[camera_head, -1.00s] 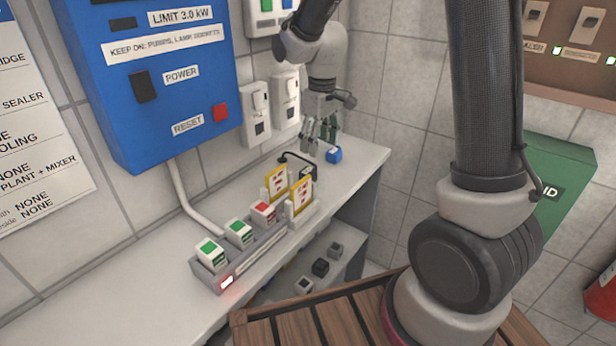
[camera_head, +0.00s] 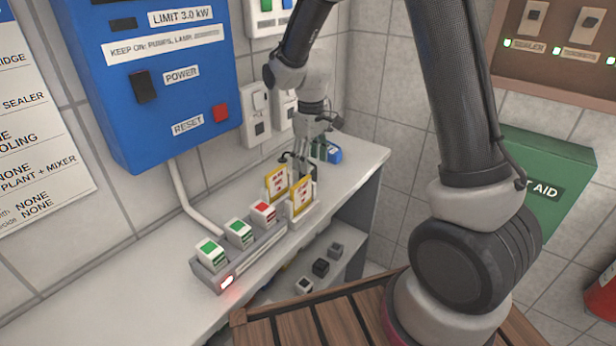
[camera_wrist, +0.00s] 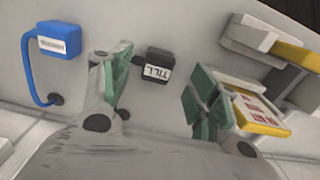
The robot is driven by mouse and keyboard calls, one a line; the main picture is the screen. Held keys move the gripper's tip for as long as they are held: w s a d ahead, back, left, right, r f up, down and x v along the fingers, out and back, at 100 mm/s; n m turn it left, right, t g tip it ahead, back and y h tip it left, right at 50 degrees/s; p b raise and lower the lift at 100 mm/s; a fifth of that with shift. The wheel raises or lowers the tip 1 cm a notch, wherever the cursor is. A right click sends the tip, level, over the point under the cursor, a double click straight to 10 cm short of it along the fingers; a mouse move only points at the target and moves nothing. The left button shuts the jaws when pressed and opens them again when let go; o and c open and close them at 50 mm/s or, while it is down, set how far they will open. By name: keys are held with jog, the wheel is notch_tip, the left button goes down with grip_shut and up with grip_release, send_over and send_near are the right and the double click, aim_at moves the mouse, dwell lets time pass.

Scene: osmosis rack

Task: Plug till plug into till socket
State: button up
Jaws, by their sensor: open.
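The till plug, a small black block with a white "TILL" label (camera_wrist: 157,64), lies on the white counter in the wrist view. My gripper (camera_wrist: 160,92) is open, its green-padded fingers on either side of the plug and apart from it. In the head view my gripper (camera_head: 301,172) is low over the counter beside the yellow-edged cards, and hides the plug. I cannot tell which socket is the till's.
A blue labelled plug (camera_wrist: 55,45) with a blue cable lies to the left in the wrist view. Yellow-edged cards (camera_head: 300,194) stand at the strip's far end, close to my gripper. Wall sockets (camera_head: 256,115) and a blue power box (camera_head: 150,75) are behind. The front left counter is clear.

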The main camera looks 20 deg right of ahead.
jog(key=shift+w+a+f, duration=0.1)
jog(key=shift+f, duration=1.2)
jog(key=shift+w+f, duration=0.1)
jog(key=shift+f, duration=1.2)
jog(key=shift+c, duration=0.2)
jog(key=c, duration=1)
